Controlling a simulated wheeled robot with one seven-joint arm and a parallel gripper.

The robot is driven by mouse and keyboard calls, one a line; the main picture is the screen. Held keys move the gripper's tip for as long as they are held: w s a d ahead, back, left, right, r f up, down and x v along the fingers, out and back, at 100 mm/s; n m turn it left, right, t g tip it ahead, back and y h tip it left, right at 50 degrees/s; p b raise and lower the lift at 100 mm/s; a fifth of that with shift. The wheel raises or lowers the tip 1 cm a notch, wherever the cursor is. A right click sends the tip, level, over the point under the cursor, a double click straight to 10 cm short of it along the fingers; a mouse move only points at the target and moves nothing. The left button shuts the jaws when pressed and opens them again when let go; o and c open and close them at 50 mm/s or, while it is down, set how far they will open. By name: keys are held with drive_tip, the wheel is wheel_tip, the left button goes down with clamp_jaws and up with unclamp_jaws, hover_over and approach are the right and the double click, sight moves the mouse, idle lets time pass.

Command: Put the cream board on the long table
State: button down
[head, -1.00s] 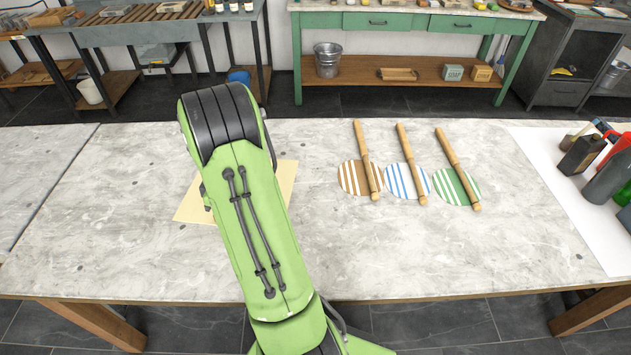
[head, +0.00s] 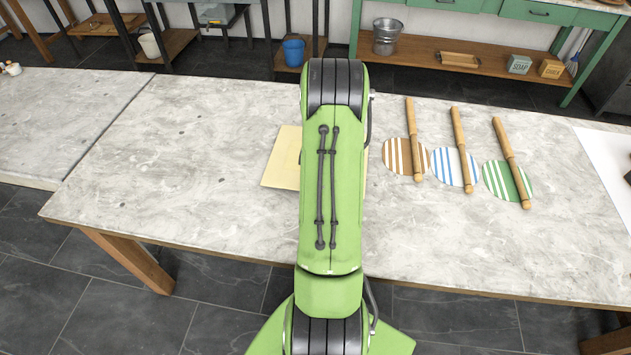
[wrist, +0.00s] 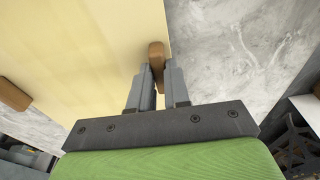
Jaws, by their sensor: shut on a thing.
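The cream board (head: 280,160) shows in the head view over the long table (head: 180,150), mostly hidden behind my green arm. In the wrist view the cream board (wrist: 80,60) fills the upper left, with a brown wooden piece at its right edge and another at its left. My gripper (wrist: 157,75) is shut on the brown piece at the board's right edge. The head view hides my gripper behind the arm. I cannot tell whether the board touches the table top.
Three striped discs, brown (head: 398,158), blue (head: 449,168) and green (head: 500,180), lie right of my arm with wooden rollers across them. A white sheet (head: 610,165) lies at the far right. The table's left part is clear. Another grey table (head: 60,110) stands left.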

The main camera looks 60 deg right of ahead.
drive_tip(key=shift+f, duration=0.65)
drive_tip(key=c, duration=1.1)
unclamp_jaws()
drive_tip(key=shift+r, duration=0.1)
